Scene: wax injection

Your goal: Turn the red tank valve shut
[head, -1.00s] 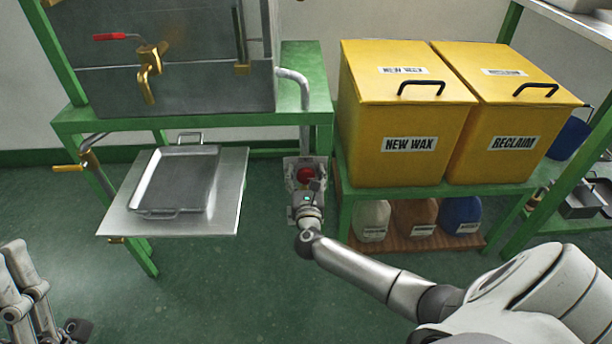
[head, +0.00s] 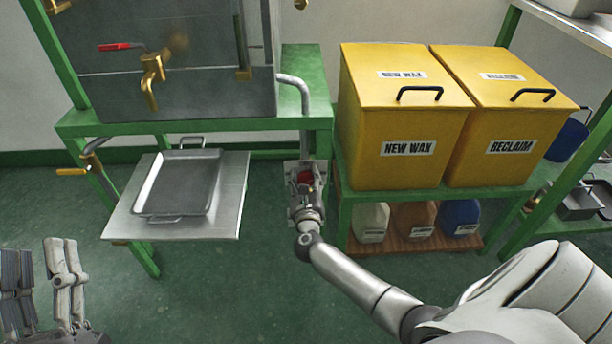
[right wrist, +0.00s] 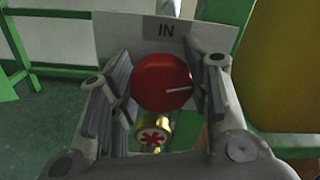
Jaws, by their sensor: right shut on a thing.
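A round red valve knob (right wrist: 162,82) with a white line on its face fills the middle of the right wrist view, in front of a plate marked IN. The line points right. My right gripper (right wrist: 165,90) is shut on the knob, one finger on each side. In the head view the right gripper (head: 305,190) is at the plate below the grey pipe and partly hides the red knob (head: 305,177). My left gripper (head: 40,250) is open and empty at the lower left. A red-handled lever (head: 121,46) is on the tank (head: 200,98), beside a brass tap (head: 152,75).
A metal pan (head: 168,203) lies on a platform (head: 222,205) under the tank. Yellow NEW WAX (head: 392,120) and RECLAIM (head: 508,120) bins stand on a green bench to the right. A brass fitting with a red star-shaped part (right wrist: 153,135) is below the knob.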

